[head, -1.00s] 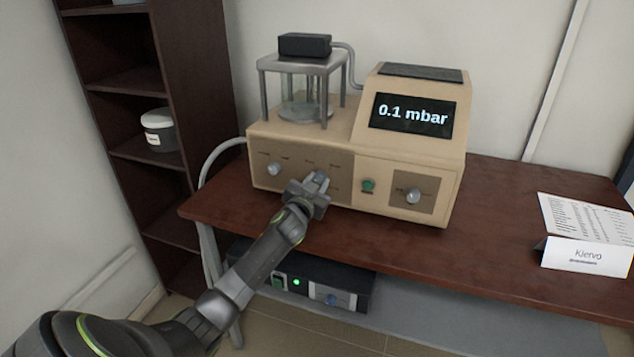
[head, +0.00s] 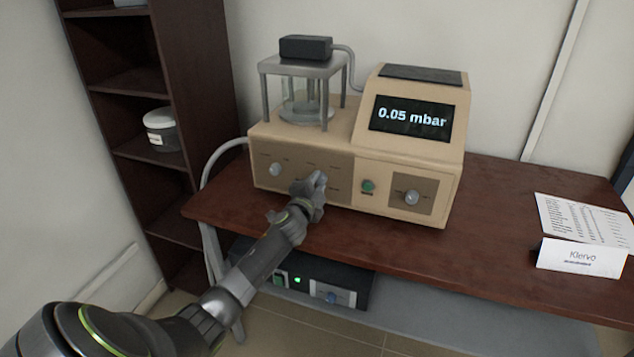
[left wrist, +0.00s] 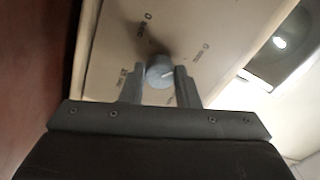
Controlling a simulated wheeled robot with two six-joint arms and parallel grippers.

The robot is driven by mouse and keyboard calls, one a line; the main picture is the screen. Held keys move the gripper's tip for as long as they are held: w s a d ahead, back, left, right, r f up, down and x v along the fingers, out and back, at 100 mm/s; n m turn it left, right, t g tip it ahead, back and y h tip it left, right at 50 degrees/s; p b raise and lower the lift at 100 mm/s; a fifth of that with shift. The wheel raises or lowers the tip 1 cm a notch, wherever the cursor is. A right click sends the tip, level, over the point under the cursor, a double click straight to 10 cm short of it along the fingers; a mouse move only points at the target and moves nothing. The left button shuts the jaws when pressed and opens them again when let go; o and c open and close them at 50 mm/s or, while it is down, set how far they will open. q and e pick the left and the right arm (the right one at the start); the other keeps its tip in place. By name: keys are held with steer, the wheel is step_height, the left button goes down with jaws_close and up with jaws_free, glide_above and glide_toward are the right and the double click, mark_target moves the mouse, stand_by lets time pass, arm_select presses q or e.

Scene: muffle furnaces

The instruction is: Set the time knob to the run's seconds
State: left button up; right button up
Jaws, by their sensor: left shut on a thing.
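The beige machine (head: 300,153) stands on the brown table, and its display (head: 411,118) reads 0.05 mbar. A knob (left wrist: 160,72) with a pale pointer line sits on its front panel in the left wrist view, with small printed marks around it that are too blurred to read surely. My left gripper (head: 314,184) is shut on this knob, one finger on each side, and hides it in the head view. Another knob (head: 275,169) is at the panel's left end, and a third knob (head: 411,198) is at the right. My right gripper is not in view.
A green button (head: 368,186) sits between the panels. A glass chamber with a metal frame (head: 302,66) stands on top of the machine. A dark box (head: 350,287) with a green light is under the table.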

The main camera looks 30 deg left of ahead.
arm_select(q)
steer(key=shift+m, duration=0.8)
steer(key=o, duration=1)
steer(key=shift+c, duration=0.2)
steer(key=shift+s, duration=0.15)
steer(key=v, duration=1.7)
steer(key=shift+s+a+f, duration=0.1)
steer(key=shift+f, duration=0.05)
